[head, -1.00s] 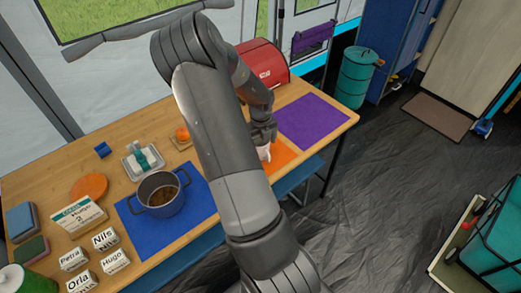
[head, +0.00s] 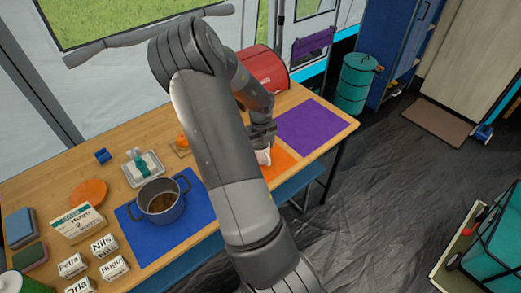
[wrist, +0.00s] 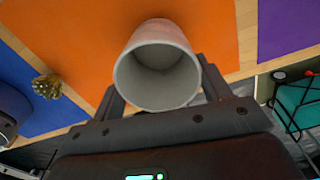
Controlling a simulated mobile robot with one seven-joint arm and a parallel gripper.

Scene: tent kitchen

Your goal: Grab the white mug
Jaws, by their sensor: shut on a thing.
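The white mug (head: 263,157) is at the orange mat (head: 286,160), mostly hidden in the head view by my gripper (head: 262,138). In the wrist view the mug (wrist: 155,35) has its open mouth facing the camera and looks empty. The fingers of my gripper (wrist: 160,88) stand on either side of the mug and are shut on it. I cannot tell whether its base touches the orange mat (wrist: 65,30).
A dark pot (head: 160,201) stands on the blue mat (head: 200,222) to the left. A small gold-brown thing (wrist: 47,86) is left of the mug in the wrist view. A red bread box (head: 263,72) is behind. The purple mat (head: 310,125) is bare.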

